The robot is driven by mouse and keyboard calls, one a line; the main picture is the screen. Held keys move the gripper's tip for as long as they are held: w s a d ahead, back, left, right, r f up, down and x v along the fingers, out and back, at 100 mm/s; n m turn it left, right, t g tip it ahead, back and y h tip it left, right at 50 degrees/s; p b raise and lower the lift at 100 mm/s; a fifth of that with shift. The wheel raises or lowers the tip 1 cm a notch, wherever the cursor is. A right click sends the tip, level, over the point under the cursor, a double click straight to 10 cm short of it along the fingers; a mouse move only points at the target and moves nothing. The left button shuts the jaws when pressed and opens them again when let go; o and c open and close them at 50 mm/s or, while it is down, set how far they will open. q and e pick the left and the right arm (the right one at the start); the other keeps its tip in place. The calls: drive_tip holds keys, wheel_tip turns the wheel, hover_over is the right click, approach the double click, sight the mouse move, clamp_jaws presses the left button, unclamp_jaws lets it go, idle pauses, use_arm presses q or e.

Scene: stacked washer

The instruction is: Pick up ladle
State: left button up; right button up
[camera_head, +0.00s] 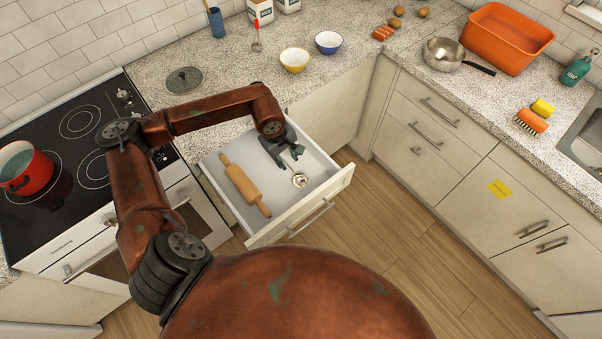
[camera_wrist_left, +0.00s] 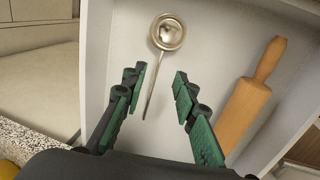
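A small metal ladle (camera_wrist_left: 168,32) lies in an open drawer (camera_head: 327,191), with its round bowl away from my gripper and its thin handle pointing back toward it. Its bowl also shows in the head view (camera_head: 300,180). My left gripper (camera_head: 290,158) reaches down into the drawer above the ladle. In the left wrist view the gripper (camera_wrist_left: 160,80) is open, and the ladle's handle lies between its two fingers, nearer the left finger. Nothing is held. My right gripper is not in either view.
A wooden rolling pin (camera_head: 245,188) lies in the same drawer beside the ladle. The stove with a red pot (camera_head: 27,170) stands at left. Bowls (camera_head: 294,60) and a saucepan (camera_head: 444,54) stand on the counter. The wooden floor before the drawer is clear.

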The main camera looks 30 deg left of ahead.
sight(293, 171)
use_arm(q)
drive_tip(key=f, duration=0.3)
drive_tip(key=shift+w+f, duration=0.15)
drive_tip(key=shift+w, duration=0.05)
drive_tip(key=shift+w+d+f, duration=0.1)
drive_tip(key=shift+w+f, duration=0.1)
drive_tip(key=shift+f, duration=0.7)
drive_tip(key=shift+w+d+f, duration=0.1)
drive_tip(key=shift+w+f, duration=0.1)
drive_tip(key=shift+f, duration=0.65)
drive_tip(key=shift+w+d+f, duration=0.1)
drive_tip(key=shift+w+f, duration=0.1)
drive_tip(key=shift+f, duration=0.7)
drive_tip(key=shift+c, duration=0.5)
clamp_jaws()
